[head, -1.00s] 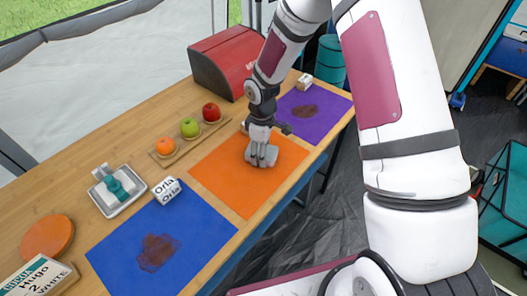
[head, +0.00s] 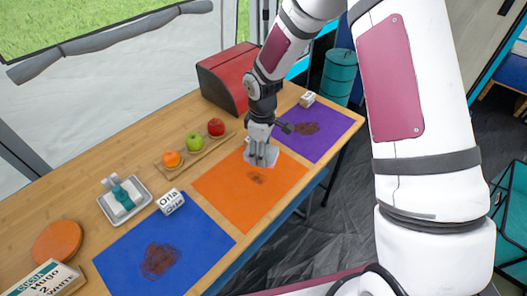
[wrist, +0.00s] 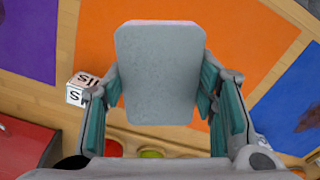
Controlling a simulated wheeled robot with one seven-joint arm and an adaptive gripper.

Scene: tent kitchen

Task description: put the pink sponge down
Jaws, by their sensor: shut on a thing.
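The pink sponge (wrist: 160,75) is held between the two fingers of my gripper (wrist: 161,90). Its broad face toward the wrist camera looks pale grey, with a thin pink edge at the top. In the head view my gripper (head: 262,159) points down over the far part of the orange mat (head: 232,205). The sponge (head: 270,157) shows only as a pale patch around the fingertips. A brown stain (head: 257,179) lies on the orange mat, just in front of the gripper. I cannot tell whether the sponge touches the mat.
A purple mat (head: 325,138) and a blue mat (head: 195,240), both stained, flank the orange one. A lettered white block (head: 171,202), a tray (head: 141,211) with a teal-handled item, a fruit board (head: 207,153) and a red bread box (head: 222,82) stand along the wooden table.

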